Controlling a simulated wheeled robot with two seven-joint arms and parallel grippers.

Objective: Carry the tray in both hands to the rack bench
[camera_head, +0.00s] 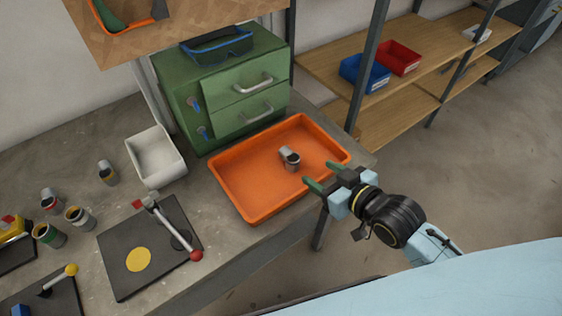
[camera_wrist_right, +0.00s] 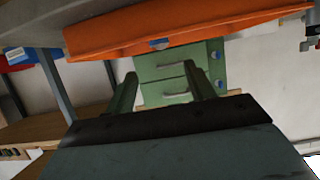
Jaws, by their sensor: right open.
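The orange tray (camera_head: 232,192) lies on the grey workbench beside its right end, and a small grey and dark cylindrical part (camera_head: 290,158) is inside it. My right gripper (camera_head: 319,176) is open, with its green fingers at the tray's near right side; I cannot tell if they touch the rim. In the right wrist view the open fingers (camera_wrist_right: 159,74) have nothing visible between them, and the orange tray (camera_wrist_right: 170,38) spans the top. My left gripper is not in view. The wooden shelves of a rack (camera_head: 335,75) stand at the back right.
A white bin (camera_head: 155,157), a black board with a lever (camera_head: 150,245) and several small cups are to the left. Blue (camera_head: 364,73) and red bins (camera_head: 398,58) sit on the rack. Floor at right is clear.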

